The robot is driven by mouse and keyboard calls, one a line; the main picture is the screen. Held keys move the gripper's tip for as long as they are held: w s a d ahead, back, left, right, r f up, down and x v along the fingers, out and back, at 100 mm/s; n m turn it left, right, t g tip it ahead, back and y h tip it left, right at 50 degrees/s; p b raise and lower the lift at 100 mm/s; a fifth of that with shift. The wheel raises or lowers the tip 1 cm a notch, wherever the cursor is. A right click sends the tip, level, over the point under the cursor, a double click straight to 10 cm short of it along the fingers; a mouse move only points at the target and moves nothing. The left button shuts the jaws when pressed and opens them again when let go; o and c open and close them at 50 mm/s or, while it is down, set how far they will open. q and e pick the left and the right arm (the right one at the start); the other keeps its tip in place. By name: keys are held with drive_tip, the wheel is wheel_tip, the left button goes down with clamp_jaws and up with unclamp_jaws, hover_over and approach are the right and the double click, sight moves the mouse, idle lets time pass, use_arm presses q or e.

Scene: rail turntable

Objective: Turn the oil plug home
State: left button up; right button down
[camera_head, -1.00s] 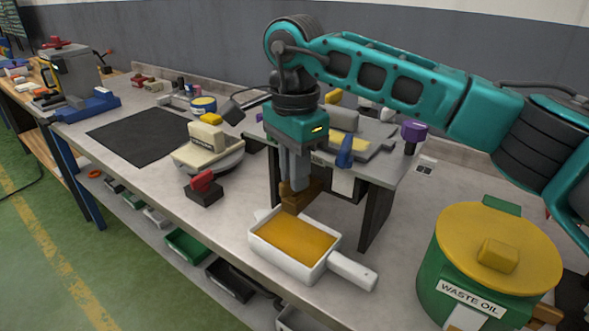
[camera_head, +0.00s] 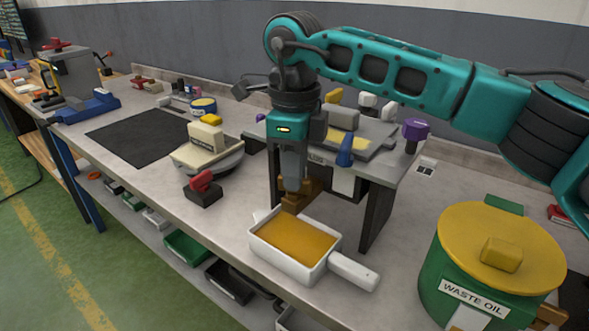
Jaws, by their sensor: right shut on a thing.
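My right gripper (camera_head: 293,186) points straight down at the front left of a raised grey stand (camera_head: 376,208). Its fingers are shut on a brown, brass-coloured piece (camera_head: 294,204), which looks like the oil plug. The fingers hide its upper part, and I cannot see its thread or how far it is seated. Just below and in front of it is a white rectangular pan (camera_head: 326,262) with amber oil (camera_head: 298,240) in it and a handle toward the right. My left gripper is not in view.
A green waste oil drum (camera_head: 440,275) with a yellow lid stands at the right. A red-handled block (camera_head: 203,190) and a cream scale (camera_head: 206,145) stand left. A black mat (camera_head: 135,137) lies bare.

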drive_tip(key=shift+m, duration=1.6)
drive_tip(key=shift+r, duration=0.1)
drive_tip(key=c, duration=1.1)
unclamp_jaws()
wheel_tip(320, 180, up, 13)
drive_tip(key=shift+f+p, duration=0.1)
drive_tip(key=shift+p, duration=0.2)
